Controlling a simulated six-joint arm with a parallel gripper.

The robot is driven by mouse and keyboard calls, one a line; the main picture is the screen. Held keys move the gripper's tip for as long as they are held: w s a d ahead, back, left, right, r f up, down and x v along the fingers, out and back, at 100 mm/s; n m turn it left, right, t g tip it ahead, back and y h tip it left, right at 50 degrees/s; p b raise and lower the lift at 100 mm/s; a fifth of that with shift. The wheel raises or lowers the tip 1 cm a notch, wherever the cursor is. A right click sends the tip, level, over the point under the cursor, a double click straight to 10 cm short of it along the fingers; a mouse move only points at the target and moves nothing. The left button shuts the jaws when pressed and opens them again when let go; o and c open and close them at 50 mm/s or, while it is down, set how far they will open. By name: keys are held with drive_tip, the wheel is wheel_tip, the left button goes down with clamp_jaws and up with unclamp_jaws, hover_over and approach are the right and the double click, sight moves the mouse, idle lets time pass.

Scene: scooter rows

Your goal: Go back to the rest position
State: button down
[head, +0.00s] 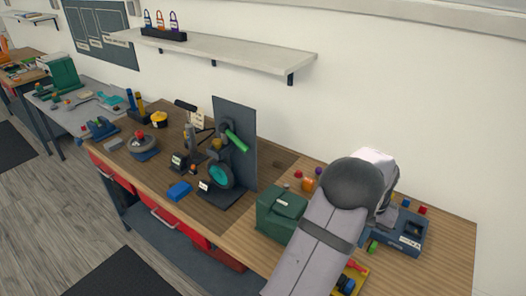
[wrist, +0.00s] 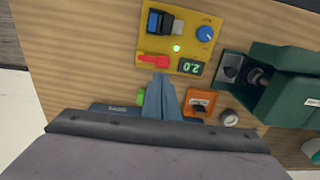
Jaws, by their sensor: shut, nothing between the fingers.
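My gripper (wrist: 160,92) shows in the wrist view with its two fingers together and nothing between them. Its tips are near the lower edge of a yellow panel (wrist: 186,14), below a red lever (wrist: 152,61). I cannot tell whether they touch anything. The panel also carries a blue knob (wrist: 205,33), a blue switch (wrist: 155,21), a lit green lamp and a display reading 2.0. In the head view my arm crosses the right of the workbench (head: 455,232), and the gripper is hidden behind it.
A green box (head: 277,215) stands left of my arm and a blue unit (head: 405,240) stands right of it. An orange block (wrist: 199,103) is right of my fingers in the wrist view. A dark upright board (head: 236,130) with a wheel stands further left. A shelf (head: 230,55) hangs above.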

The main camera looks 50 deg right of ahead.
drive_tip(key=shift+y, duration=0.6)
drive_tip(key=a+f, duration=0.1)
drive_tip(key=a, duration=0.1)
drive_tip(key=a+f, duration=0.2)
drive_tip(key=a, duration=0.1)
drive_tip(key=a+f, duration=0.2)
drive_tip(key=shift+w+a, duration=0.15)
drive_tip(key=shift+w, duration=0.05)
drive_tip(key=w+a+r+n, duration=0.2)
drive_tip(key=w+a+n, duration=0.4)
drive_tip(key=a, duration=0.7)
drive_tip(key=w+a+r+n+b, duration=0.1)
drive_tip(key=w+a+r+n, duration=0.1)
drive_tip(key=w+a+n, duration=0.4)
drive_tip(key=w+a+r+n+h+b, duration=0.1)
drive_tip(key=w+a+n, duration=0.5)
drive_tip(key=w+a, duration=0.6)
drive_tip(key=a+r, duration=0.1)
drive_tip(key=a, duration=0.8)
drive_tip(key=shift+w+a, duration=0.15)
drive_tip(key=shift+w, duration=0.1)
